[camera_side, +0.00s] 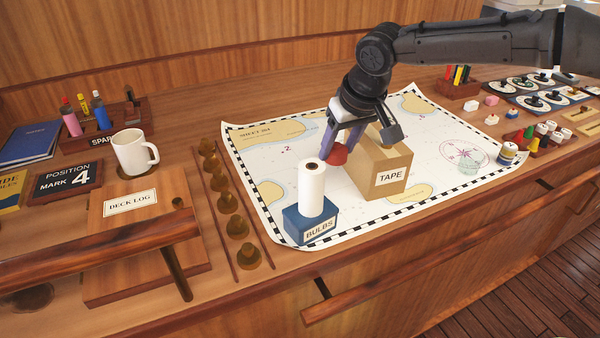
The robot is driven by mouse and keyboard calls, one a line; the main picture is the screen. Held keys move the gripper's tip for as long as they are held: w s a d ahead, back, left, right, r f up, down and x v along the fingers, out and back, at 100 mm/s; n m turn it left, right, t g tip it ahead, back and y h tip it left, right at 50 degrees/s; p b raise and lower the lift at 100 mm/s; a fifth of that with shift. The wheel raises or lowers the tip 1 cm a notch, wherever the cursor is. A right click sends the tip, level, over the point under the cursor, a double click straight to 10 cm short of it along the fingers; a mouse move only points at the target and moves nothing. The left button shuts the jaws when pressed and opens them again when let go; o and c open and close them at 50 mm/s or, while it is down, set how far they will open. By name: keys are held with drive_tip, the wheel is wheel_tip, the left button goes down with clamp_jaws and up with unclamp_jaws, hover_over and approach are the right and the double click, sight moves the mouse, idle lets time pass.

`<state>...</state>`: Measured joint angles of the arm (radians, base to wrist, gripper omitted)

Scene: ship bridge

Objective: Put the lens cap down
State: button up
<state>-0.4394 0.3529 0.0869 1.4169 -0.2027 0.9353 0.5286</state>
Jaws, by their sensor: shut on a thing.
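My gripper (340,146) reaches down over the chart from the upper right. It is shut on a small round red thing, which I take for the lens cap (338,155). The lens cap is held above the chart, between the white roll and the TAPE box in the picture. The fingers hide part of it. Its exact height and its gap to the box are hard to tell.
A white roll (311,188) stands upright on the blue BULBS box (310,224), close in front. The chart (262,165) has free room at left. A mug (131,152) stands farther left.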

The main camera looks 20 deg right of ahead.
drive_tip(key=w+a+f, duration=0.1)
drive_tip(key=w+f, duration=0.1)
drive_tip(key=w, duration=0.1)
drive_tip(key=w+a+f, duration=0.1)
drive_tip(key=w+f, duration=0.1)
drive_tip(key=f, duration=0.1)
drive_tip(key=w+a+f, duration=0.1)
drive_tip(key=w+f, duration=0.1)
drive_tip(key=w, duration=0.1)
drive_tip(key=shift+w+a+f, duration=0.2)
drive_tip(key=shift+w, duration=0.15)
drive_tip(key=shift+w+f, duration=0.15)
drive_tip(key=shift+f, duration=0.1)
drive_tip(key=shift+w+a+f, duration=0.1)
drive_tip(key=shift+f, duration=1.55)
drive_tip(key=shift+f, duration=0.15)
drive_tip(key=o, duration=1.3)
